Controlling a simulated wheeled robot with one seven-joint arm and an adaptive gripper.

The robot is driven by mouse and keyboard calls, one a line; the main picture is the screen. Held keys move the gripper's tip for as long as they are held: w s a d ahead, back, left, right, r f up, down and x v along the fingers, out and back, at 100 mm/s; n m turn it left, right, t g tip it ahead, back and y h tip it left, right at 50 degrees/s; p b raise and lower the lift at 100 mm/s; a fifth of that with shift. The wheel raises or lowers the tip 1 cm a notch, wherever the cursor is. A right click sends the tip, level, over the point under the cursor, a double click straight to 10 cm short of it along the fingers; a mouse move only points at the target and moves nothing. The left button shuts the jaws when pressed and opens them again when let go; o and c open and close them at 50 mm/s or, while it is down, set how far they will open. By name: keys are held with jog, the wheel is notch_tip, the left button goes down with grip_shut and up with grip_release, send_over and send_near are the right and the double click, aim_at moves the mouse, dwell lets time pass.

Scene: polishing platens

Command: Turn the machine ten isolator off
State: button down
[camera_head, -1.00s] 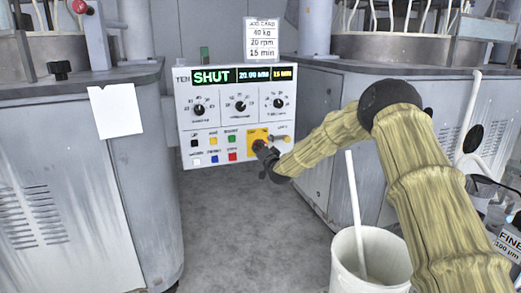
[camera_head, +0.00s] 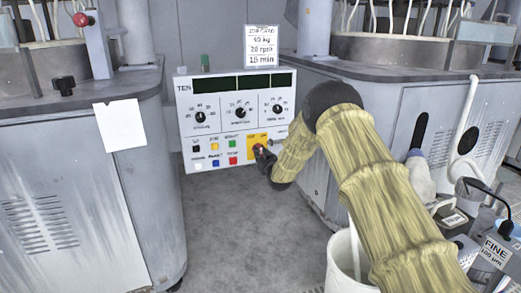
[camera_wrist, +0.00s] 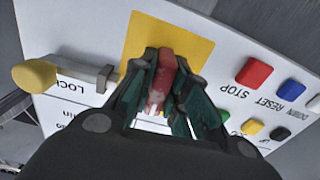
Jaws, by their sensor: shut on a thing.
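The machine ten control panel (camera_head: 218,125) stands between two grey machines, its label reading "TEN". Its display strip (camera_head: 240,84) is dark. The isolator's yellow plate (camera_head: 251,141) is at the panel's lower right. My gripper (camera_head: 263,151) is at this plate. In the wrist view my gripper (camera_wrist: 162,90) is shut on the red isolator handle (camera_wrist: 161,80), with a finger on each side. The handle stands roughly upright in that picture, over the yellow plate (camera_wrist: 190,45). The fingers and my wrist hide the lower part of the handle and any on/off marks.
A lock pin with a yellow knob (camera_wrist: 35,78) sits beside the isolator. Coloured push buttons (camera_wrist: 254,72) lie on the other side. A white bucket (camera_head: 341,262) stands under my arm. A job card (camera_head: 262,45) stands above the panel. The floor before the panel is clear.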

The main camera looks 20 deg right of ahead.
jog(key=n+p, duration=0.2)
jog(key=n, duration=0.2)
jog(key=shift+n, duration=0.3)
jog(key=shift+d+n+p, duration=0.1)
jog(key=shift+n+p, duration=0.2)
jog(key=shift+n, duration=1.7)
jog(key=c, duration=1.4)
grip_release()
jog(key=s, duration=1.2)
jog(key=shift+d, duration=0.2)
